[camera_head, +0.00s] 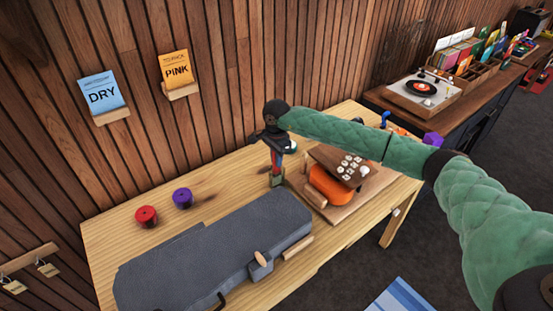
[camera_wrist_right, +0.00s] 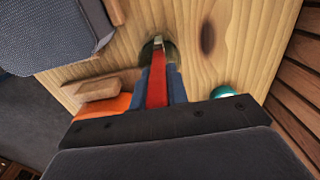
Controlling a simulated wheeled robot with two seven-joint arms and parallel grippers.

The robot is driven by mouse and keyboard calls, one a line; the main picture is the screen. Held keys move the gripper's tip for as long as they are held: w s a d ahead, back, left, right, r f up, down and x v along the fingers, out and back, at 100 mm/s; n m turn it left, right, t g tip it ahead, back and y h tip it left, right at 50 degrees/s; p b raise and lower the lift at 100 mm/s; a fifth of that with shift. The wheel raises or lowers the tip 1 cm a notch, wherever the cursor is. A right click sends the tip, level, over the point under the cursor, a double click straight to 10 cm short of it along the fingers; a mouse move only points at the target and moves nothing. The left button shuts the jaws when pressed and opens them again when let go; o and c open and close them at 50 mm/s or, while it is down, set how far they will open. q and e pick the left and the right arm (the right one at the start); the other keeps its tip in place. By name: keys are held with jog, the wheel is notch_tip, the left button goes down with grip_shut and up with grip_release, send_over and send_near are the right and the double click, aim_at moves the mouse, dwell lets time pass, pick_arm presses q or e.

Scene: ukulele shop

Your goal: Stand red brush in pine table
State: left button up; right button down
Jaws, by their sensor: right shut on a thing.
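My right gripper (camera_head: 277,153) points down over the pine table (camera_head: 215,177) and is shut on the red brush (camera_head: 276,164). In the right wrist view the red handle of the brush (camera_wrist_right: 157,88) runs between the blue fingers (camera_wrist_right: 160,98). Its far, pale metal-looking end (camera_wrist_right: 158,42) lies at a dark round spot in the tabletop. In the head view the brush is about upright, with its lower end at a small olive-coloured thing (camera_head: 277,181). I cannot tell whether the brush is seated there or only above it. My left gripper is out of view.
A grey instrument case (camera_head: 215,255) lies along the table's front. A wooden board (camera_head: 350,205) with an orange thing (camera_head: 328,185) and white dice-like pieces is right of the brush. Red (camera_head: 146,216) and purple (camera_head: 183,198) round pots stand left. The plank wall is close behind.

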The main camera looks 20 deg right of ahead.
jog(key=shift+f, duration=0.1)
jog(key=c, duration=1.4)
grip_release()
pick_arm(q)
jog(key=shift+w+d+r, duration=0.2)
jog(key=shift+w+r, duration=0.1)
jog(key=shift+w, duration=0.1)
pick_arm(e)
jog(key=shift+o, duration=0.2)
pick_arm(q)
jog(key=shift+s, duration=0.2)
